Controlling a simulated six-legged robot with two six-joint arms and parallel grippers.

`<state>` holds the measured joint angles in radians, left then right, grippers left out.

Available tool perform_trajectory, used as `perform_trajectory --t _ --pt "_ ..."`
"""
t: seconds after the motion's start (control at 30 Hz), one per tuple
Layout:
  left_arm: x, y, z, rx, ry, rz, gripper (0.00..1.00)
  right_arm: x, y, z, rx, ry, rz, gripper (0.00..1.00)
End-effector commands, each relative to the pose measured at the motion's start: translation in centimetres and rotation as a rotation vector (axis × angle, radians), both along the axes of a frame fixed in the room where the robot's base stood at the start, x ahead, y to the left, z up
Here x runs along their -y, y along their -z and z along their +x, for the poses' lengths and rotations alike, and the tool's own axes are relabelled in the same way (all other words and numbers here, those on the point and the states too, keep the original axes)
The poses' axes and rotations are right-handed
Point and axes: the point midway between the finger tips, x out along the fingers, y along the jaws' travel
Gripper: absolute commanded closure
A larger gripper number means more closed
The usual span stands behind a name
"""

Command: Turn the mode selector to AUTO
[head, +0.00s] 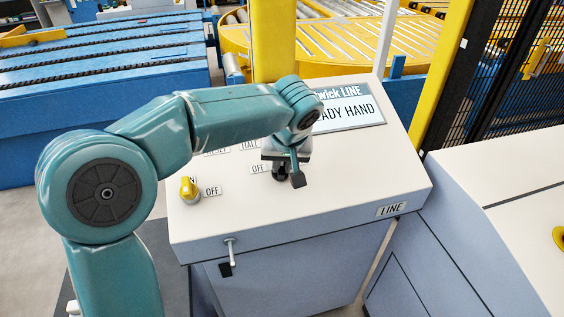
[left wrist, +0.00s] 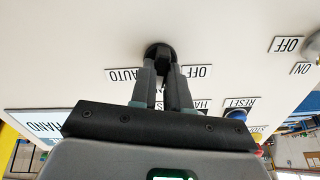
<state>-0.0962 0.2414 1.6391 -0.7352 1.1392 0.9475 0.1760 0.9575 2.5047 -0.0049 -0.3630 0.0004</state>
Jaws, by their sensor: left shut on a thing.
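The black mode selector (left wrist: 158,50) is on the pale sloping panel top, seen in the left wrist view between my fingertips. An AUTO label (left wrist: 126,74) lies to its left in that view and an OFF label (left wrist: 198,72) to its right. My left gripper (left wrist: 160,66) is shut on the selector; the fingers hide most of the knob, so I cannot tell which way it points. In the head view my left gripper (head: 282,171) reaches down to the panel and largely covers the selector. My right gripper is not in view.
A yellow-handled switch (head: 189,187) with an OFF label stands on the panel's left. A display (head: 347,109) at the back partly reads "ADY HAND". A blue button (left wrist: 237,114) sits near a RESET label.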

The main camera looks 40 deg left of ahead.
Motion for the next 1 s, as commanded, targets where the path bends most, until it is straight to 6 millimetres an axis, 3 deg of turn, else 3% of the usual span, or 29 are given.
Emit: perform_trajectory --t 0.6,1.0 --pt "0.1 0.0 0.0 -0.159 0.519 0.134 1.0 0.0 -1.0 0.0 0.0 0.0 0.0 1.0" --pt "0.2 0.0 0.0 -0.218 0.717 0.185 1.0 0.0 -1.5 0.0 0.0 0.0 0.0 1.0"
